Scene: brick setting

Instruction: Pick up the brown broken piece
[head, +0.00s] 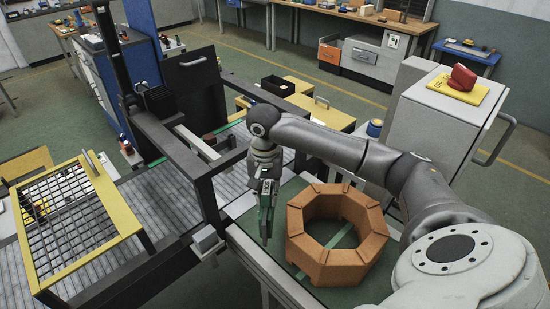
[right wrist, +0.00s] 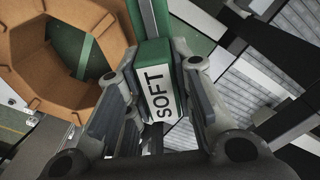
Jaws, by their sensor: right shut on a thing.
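Several brown blocks form an eight-sided ring (head: 372,245) on a green work surface. The ring (right wrist: 88,15) also shows at the upper left of the right wrist view. I cannot make out a broken brown piece among them. My right gripper (head: 267,205) points down just left of the ring, apart from it. In the right wrist view its fingers are closed around a green block (right wrist: 152,55) with a white label reading "SOFT". The fingers hide part of the block. My left gripper is not in view.
A dark frame (head: 205,185) stands left of my right gripper over a grey roller conveyor (head: 170,205). A yellow-edged wire-mesh rack (head: 75,225) is at the left.

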